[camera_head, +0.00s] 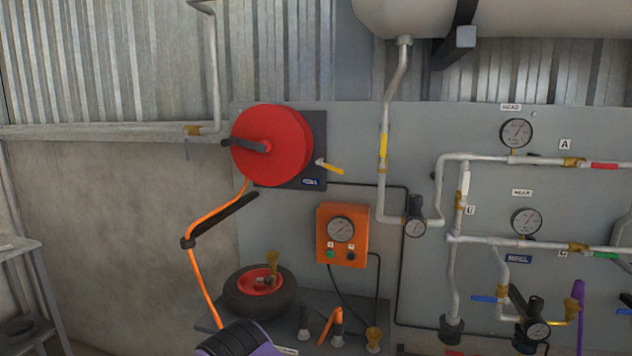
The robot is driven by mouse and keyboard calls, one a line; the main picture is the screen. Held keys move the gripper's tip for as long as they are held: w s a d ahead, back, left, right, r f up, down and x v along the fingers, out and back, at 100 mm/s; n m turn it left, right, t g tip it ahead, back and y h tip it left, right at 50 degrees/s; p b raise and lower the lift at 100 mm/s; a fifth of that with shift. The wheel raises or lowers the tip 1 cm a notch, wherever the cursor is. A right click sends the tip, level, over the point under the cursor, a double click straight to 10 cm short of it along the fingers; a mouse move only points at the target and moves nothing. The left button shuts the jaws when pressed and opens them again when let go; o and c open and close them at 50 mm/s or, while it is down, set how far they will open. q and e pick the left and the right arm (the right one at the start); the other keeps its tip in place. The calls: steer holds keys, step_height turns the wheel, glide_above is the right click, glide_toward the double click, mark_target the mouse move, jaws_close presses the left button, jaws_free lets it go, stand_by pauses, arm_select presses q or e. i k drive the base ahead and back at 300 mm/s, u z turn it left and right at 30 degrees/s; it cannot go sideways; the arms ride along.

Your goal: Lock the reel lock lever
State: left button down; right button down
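The red hose reel (285,143) is mounted on a dark plate (318,132) on the grey wall panel, left of centre. A black crank handle (250,146) crosses its front. A small yellow lever (330,167) sits at the reel's right side, on a pale pivot. It points right and slightly down, away from the reel. An orange hose (218,211) hangs from the reel, with a black bar-like piece (222,219) along it. I see neither of my grippers in the head view, and nothing touches the lever.
An orange gauge box (325,245) hangs below the reel. A wheel (242,303) and several fittings sit on the shelf (316,299) below. A purple and black object (240,340) shows at the bottom edge. Pipes, gauges and valves fill the right. Space around the lever looks clear.

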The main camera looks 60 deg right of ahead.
mark_target(334, 169)
steer(key=z, duration=0.5)
steer(key=i, duration=0.6)
steer(key=z, duration=0.65)
